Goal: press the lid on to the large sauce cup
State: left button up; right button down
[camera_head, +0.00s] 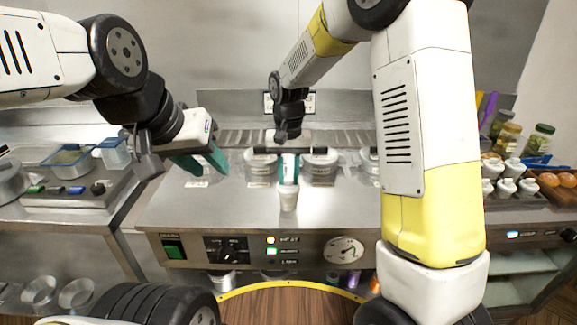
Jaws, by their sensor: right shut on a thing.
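A small white cup (288,200) shows upright over the middle of the steel counter, taken as the large sauce cup. My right gripper (288,178) points straight down directly above it, with its teal fingertips at the cup's rim. It is shut on a small pale thing, most likely the lid, largely hidden by the fingers. I cannot tell whether the lid is seated on the rim. My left gripper (204,168) is to the left, over the counter's left part, its teal fingers apart and nothing visible between them.
Clear labelled containers (320,168) stand in a row behind the cup. A control panel with a gauge (343,250) runs along the counter's front. White bottles and jars (507,188) stand at the right. The steel counter (230,215) is clear left of the cup.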

dwell(0.4)
jog(key=c, duration=0.6)
grip_release()
jog(key=shift+c, duration=0.2)
jog(key=shift+r, duration=0.1)
jog(key=shift+r, duration=3.4)
grip_shut()
jog(key=shift+f, duration=0.15)
